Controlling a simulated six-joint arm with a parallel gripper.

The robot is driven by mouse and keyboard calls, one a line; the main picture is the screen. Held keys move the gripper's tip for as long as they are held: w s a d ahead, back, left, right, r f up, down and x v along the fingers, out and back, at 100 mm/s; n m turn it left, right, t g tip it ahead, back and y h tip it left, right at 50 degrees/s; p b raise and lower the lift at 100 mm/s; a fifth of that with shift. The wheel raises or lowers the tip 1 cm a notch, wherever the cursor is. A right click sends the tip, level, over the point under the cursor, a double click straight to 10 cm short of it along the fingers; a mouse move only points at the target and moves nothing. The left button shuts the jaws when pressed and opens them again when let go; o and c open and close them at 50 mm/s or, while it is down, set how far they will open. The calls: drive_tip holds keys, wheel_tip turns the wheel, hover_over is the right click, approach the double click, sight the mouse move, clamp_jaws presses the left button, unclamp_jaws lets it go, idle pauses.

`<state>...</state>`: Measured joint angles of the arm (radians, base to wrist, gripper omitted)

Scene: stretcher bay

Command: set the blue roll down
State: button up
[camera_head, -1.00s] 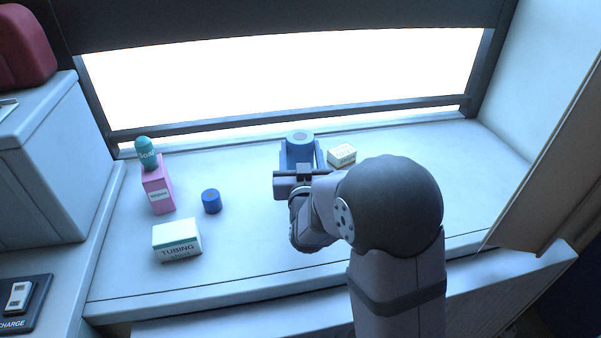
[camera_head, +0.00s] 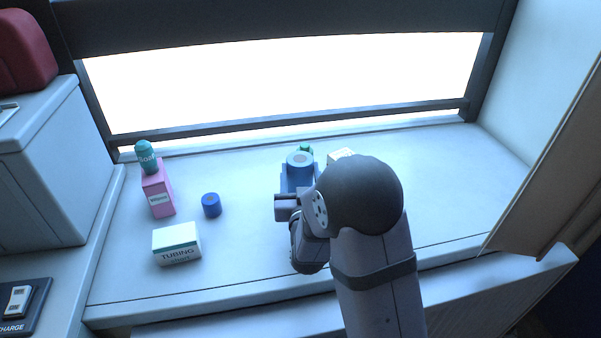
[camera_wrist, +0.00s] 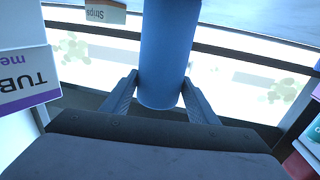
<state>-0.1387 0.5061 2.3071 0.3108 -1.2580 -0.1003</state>
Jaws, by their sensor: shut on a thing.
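The blue roll (camera_head: 300,160) stands roughly upright in my gripper, its round top with a pale centre showing in the head view. In the wrist view the blue roll (camera_wrist: 167,45) is a long blue cylinder between the two fingers. My gripper (camera_wrist: 160,92) is shut on it, one finger on each side. In the head view my gripper (camera_head: 297,182) is over the middle of the counter (camera_head: 250,250). The roll's lower end is hidden there, so I cannot tell whether it touches the counter.
A small green thing (camera_head: 306,149) shows just behind the roll. A white box (camera_head: 341,155) is close on the right, partly covered by my arm. To the left stand a small blue cylinder (camera_head: 211,205), a tubing box (camera_head: 177,243), a pink box (camera_head: 158,196) and a teal bottle (camera_head: 145,157).

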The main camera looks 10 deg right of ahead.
drive_tip(key=shift+f, duration=0.1)
drive_tip(key=o, duration=1.2)
drive_tip(key=shift+s, duration=0.1)
drive_tip(key=shift+s+a, duration=0.1)
drive_tip(key=shift+s, duration=0.25)
drive_tip(key=s, duration=0.4)
drive_tip(key=shift+s+a+r, duration=0.25)
drive_tip(key=shift+s+a, duration=0.05)
drive_tip(key=shift+a, duration=0.05)
drive_tip(key=shift+s+a+f+p, duration=0.1)
drive_tip(key=shift+s+a+p, duration=0.05)
drive_tip(key=shift+s+p, duration=0.85)
drive_tip(key=shift+f, duration=0.1)
